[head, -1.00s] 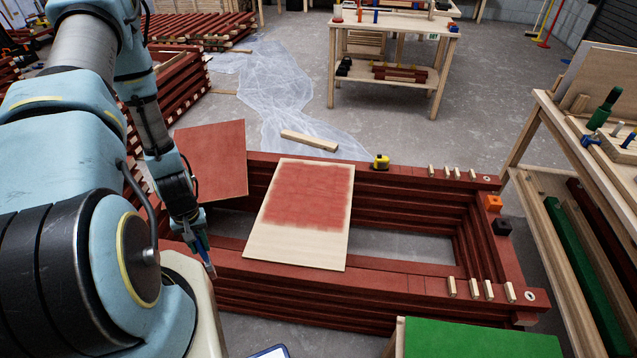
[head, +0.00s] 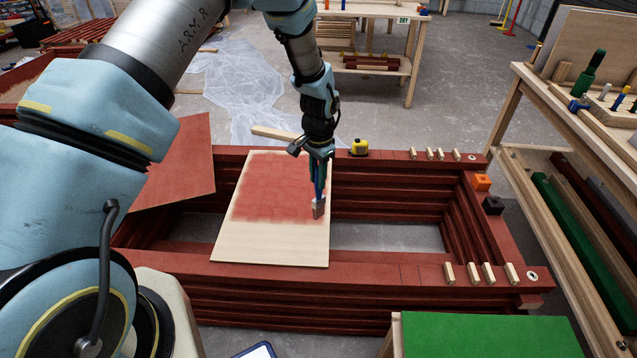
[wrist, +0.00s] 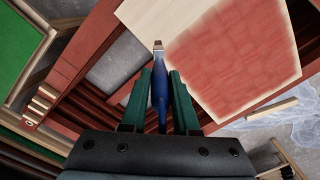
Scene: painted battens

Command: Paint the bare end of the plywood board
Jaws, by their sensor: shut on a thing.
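The plywood board (head: 270,243) lies across the red batten stack, its far part painted red and its near end bare pale wood. In the wrist view the board (wrist: 170,17) is at the top, with the red paint edge blurred. My gripper (head: 318,185) is shut on a paintbrush with a blue handle (wrist: 159,92). The brush head (head: 319,208) points down over the board's right edge, near the border of red and bare wood. I cannot tell whether the bristles touch the board.
A second red-painted board (head: 180,165) leans at the left. A yellow tape measure (head: 359,147) sits on the far batten. Small wooden blocks, an orange block (head: 482,183) and a black block (head: 493,205) are on the right side. A green-topped table (head: 490,335) is at the front right.

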